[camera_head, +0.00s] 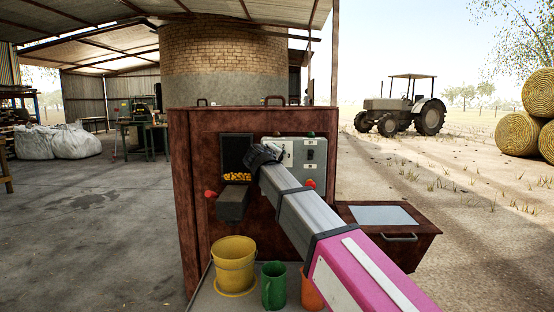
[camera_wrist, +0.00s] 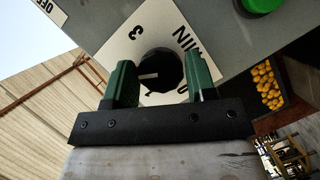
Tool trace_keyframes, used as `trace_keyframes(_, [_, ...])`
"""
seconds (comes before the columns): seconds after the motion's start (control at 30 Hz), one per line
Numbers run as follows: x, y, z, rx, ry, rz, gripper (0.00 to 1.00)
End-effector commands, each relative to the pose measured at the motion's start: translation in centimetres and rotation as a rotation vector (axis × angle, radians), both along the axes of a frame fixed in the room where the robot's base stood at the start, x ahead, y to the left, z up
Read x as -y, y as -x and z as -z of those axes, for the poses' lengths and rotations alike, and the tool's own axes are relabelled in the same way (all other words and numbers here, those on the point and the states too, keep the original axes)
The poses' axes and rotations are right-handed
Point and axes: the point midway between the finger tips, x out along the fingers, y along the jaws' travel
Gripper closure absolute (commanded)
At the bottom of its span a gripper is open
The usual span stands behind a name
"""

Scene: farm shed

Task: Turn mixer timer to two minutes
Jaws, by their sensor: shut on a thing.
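The timer knob (camera_wrist: 160,72) is round and black with a white pointer line. It sits on a white dial plate (camera_wrist: 160,22) printed with 3, MIN, 0 and 1, turned sideways in the wrist view. The pointer aims left in that view, toward a part of the dial that the left finger hides; no 2 shows. My gripper (camera_wrist: 160,66) has its green fingers on either side of the knob and is shut on it. In the head view my gripper (camera_head: 262,157) is at the left end of the grey control box (camera_head: 311,178); the knob is hidden there.
The box is on a rusty brown mixer housing (camera_head: 188,190) with an opening holding yellow corn (camera_head: 238,177). A yellow bucket (camera_head: 234,262), a green jug (camera_head: 273,287) and an orange container (camera_head: 311,290) stand below my arm. A green button (camera_wrist: 262,4) is near the dial.

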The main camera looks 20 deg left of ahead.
Motion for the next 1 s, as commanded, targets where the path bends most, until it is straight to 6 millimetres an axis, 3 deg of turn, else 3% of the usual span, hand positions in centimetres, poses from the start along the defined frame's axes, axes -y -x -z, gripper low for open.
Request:
trace_keyframes(0.27, [0.1,0.1,0.2,-0.004,-0.001,0.001,0.72])
trace_keyframes(0.3, [0.1,0.1,0.2,-0.004,0.0,0.0,0.42])
trace_keyframes(0.33, [0.1,0.1,0.2,-0.003,0.0,0.001,0.32])
trace_keyframes(0.37, [0.1,0.1,0.1,-0.003,0.0,0.001,0.3])
trace_keyframes(0.73, [0.1,0.7,-0.1,0.0,0.0,0.0,0.3])
trace_keyframes(1.0, [0.0,5.1,-0.8,0.0,0.001,-0.002,0.3])
